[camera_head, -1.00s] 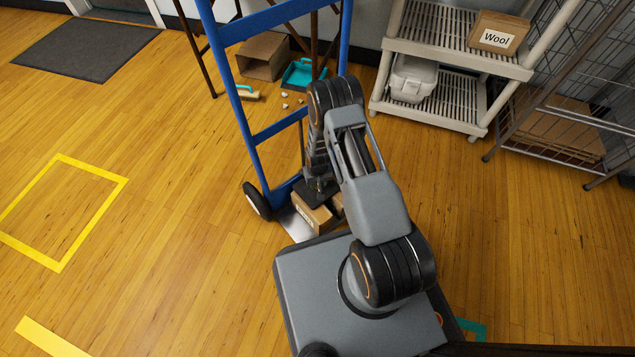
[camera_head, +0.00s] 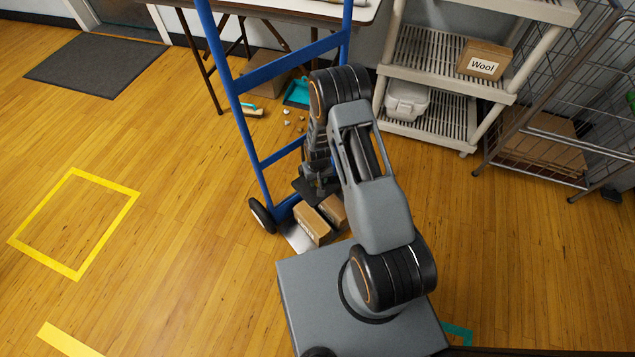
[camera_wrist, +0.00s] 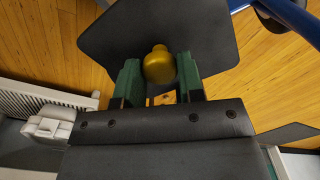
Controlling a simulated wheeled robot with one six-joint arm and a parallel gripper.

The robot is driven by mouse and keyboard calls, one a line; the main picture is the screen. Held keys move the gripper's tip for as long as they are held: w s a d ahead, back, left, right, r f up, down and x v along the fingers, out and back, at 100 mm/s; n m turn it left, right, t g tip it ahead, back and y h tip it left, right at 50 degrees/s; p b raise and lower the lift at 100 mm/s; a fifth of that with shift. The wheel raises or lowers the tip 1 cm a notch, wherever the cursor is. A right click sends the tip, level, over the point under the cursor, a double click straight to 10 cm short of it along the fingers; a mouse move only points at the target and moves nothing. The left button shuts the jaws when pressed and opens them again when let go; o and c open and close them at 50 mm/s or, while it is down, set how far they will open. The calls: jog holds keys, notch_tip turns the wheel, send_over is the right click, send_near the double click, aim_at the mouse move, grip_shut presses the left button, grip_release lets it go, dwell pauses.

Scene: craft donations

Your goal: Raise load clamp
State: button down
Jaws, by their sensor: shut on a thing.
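The load clamp is a dark flat plate (camera_wrist: 110,40) with a round gold knob (camera_wrist: 158,65) on it in the wrist view. My gripper (camera_wrist: 159,76) has its two green fingers on either side of the knob and is shut on it. My arm hides most of the clamp and the fingers there.
A pale shelf unit (camera_head: 425,90) holds a box labelled Wool (camera_head: 484,60) and a white bin (camera_head: 407,101). A wire rack (camera_head: 540,130) stands at right. A table (camera_head: 285,10) stands behind the truck, with a teal dustpan (camera_head: 297,93) below.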

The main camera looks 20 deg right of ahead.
notch_tip(320, 180, up, 4)
jog(key=shift+r+p, duration=0.25)
jog(key=shift+p, duration=0.7)
jog(key=shift+r, duration=0.1)
jog(key=shift+w, duration=0.1)
jog(key=c, duration=1.1)
grip_release()
jog(key=shift+r, duration=0.1)
jog(key=o, duration=0.4)
jog(key=shift+c, duration=0.2)
notch_tip(320, 180, up, 14)
jog(key=p, duration=0.4)
jog(key=shift+f, duration=0.2)
